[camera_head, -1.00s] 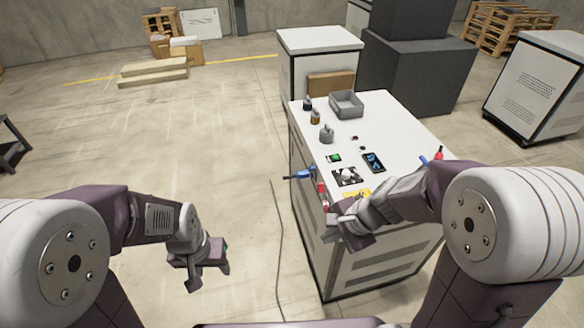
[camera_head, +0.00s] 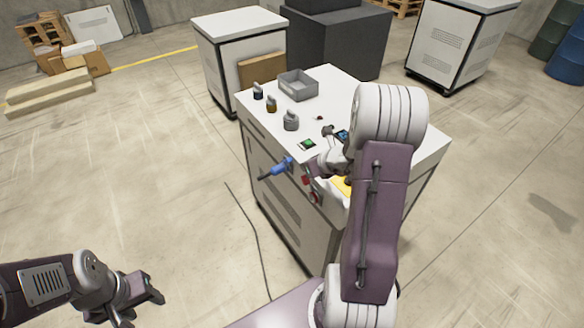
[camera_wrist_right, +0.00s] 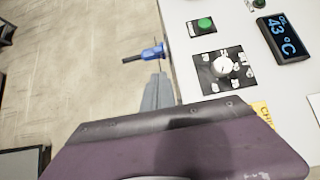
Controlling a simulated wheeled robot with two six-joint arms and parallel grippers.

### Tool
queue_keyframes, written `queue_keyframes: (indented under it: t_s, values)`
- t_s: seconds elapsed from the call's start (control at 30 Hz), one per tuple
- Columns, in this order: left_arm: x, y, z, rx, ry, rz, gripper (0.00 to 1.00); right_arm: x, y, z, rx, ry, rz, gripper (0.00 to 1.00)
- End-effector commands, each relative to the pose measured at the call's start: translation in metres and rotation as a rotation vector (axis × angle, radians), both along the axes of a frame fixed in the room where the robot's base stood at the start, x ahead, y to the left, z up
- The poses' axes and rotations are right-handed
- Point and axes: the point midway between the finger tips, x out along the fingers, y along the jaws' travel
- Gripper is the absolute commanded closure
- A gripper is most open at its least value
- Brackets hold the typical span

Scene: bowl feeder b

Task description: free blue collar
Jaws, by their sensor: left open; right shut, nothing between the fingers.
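A blue collar (camera_head: 283,165) with a dark end sticks out past the left edge of the white cabinet top (camera_head: 345,90). It also shows in the right wrist view (camera_wrist_right: 153,52), just beyond my right fingertips; whether they touch it I cannot tell. My right gripper (camera_wrist_right: 160,78) is shut and empty, its fingers pointing at the collar beside the cabinet edge. In the head view my right arm hides much of the cabinet's near part. My left gripper (camera_head: 150,290) is open and empty over the floor at lower left, well away from the cabinet.
On the cabinet are a green button (camera_wrist_right: 204,24), a dial panel (camera_wrist_right: 223,69), a temperature display (camera_wrist_right: 281,36) and a yellow label (camera_wrist_right: 263,112). A grey bin (camera_head: 298,92) and three small ringed pieces, one being a grey weight (camera_head: 291,122), stand farther back.

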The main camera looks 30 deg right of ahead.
Motion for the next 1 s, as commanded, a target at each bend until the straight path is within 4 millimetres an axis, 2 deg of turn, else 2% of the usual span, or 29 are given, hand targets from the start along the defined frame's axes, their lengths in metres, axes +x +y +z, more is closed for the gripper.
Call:
queue_keyframes:
  t_s: [0.17, 0.5, 0.63, 1.0]
  values:
    - [0.000, 0.000, -0.002, 0.000, 0.000, 0.000, 0.49, 0.006, 0.002, -0.008, 0.001, 0.001, 0.004, 1.00]
    - [0.000, 0.000, -0.004, 0.000, 0.000, 0.000, 0.49, 0.051, 0.006, -0.054, 0.001, 0.002, 0.005, 1.00]
    - [0.000, 0.000, -0.003, 0.000, 0.000, 0.000, 0.49, 0.063, 0.006, -0.065, 0.000, 0.001, 0.004, 1.00]
    - [0.000, 0.000, -0.003, 0.000, 0.000, 0.000, 0.49, 0.070, 0.007, -0.072, -0.001, 0.000, 0.004, 1.00]
